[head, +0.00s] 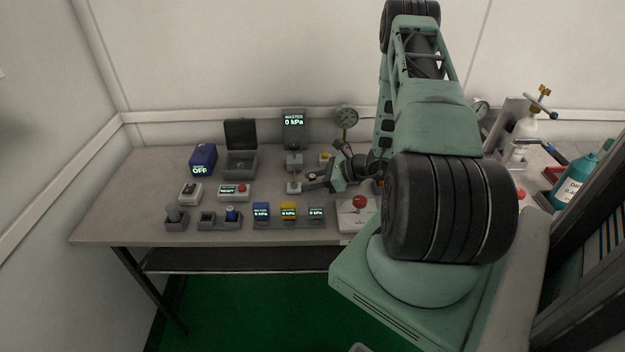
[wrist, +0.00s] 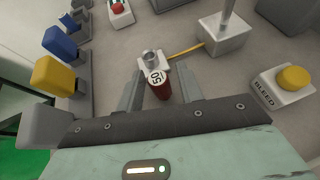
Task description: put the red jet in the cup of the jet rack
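The red jet (wrist: 163,92) shows in the wrist view as a small red cylinder with a white top marked 50. It stands between the two fingers of my gripper (wrist: 160,88), beside a pale block with a metal fitting (wrist: 152,60). The fingers look open, with a gap on each side of the jet. In the head view my gripper (head: 312,180) is low over the bench, just right of that pale block (head: 293,188), and the jet cannot be made out. A grey holder (head: 219,226) at the front left, likely the jet rack, has an empty-looking cup and a blue piece.
Blue, yellow and grey display testers (head: 289,212) stand along the front edge. A grey holder (head: 176,226) is further left. A yellow tube (wrist: 186,49) joins the pale block to a post block (wrist: 222,38). A BLEED button box (wrist: 280,88) is at right. Bare bench lies front left.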

